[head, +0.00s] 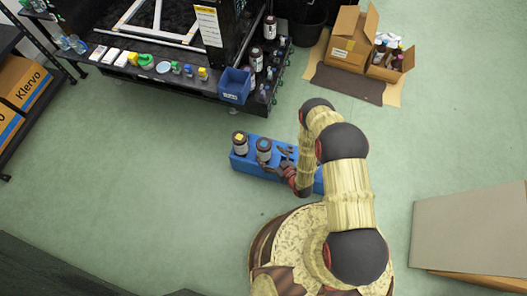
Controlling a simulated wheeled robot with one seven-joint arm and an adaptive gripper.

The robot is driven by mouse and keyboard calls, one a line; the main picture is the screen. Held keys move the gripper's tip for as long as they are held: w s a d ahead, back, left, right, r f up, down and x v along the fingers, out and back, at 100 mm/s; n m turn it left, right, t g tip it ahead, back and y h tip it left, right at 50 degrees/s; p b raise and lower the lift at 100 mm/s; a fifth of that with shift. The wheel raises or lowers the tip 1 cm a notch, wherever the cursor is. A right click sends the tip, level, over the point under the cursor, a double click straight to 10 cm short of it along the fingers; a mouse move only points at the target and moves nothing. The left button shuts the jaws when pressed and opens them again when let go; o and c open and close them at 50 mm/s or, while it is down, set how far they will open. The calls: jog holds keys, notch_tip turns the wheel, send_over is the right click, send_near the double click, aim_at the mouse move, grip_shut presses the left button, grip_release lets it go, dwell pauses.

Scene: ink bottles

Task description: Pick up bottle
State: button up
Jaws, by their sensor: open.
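Two dark bottles stand upright on a blue block (239,163) on the floor. The left bottle (240,146) has a yellow top. The right bottle (264,152) has a dark cap and a pale label. My gripper (285,155) is just right of the right bottle, low over the blue block. Its jaws are open and no bottle shows between them. At this size I cannot tell whether a finger touches the right bottle. My arm hides part of the block's right side.
A black bench (185,82) at the back carries small bottles, boxes and a blue bin (235,85). Open cardboard boxes (350,40) sit on a mat at the back right. A grey-topped box (470,230) stands at the right. The green floor is clear to the left.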

jog(key=b+x, duration=0.2)
jog(key=x, duration=0.1)
jog(key=f+x, duration=0.1)
jog(key=x, duration=0.1)
jog(key=shift+d+b, duration=0.2)
jog(key=shift+b, duration=0.2)
jog(key=shift+w+a+f, duration=0.1)
jog(key=shift+w+a, duration=0.15)
jog(key=shift+w, duration=0.3)
jog(key=shift+c, duration=0.8)
jog(key=c, duration=1.5)
jog(key=shift+c, duration=0.2)
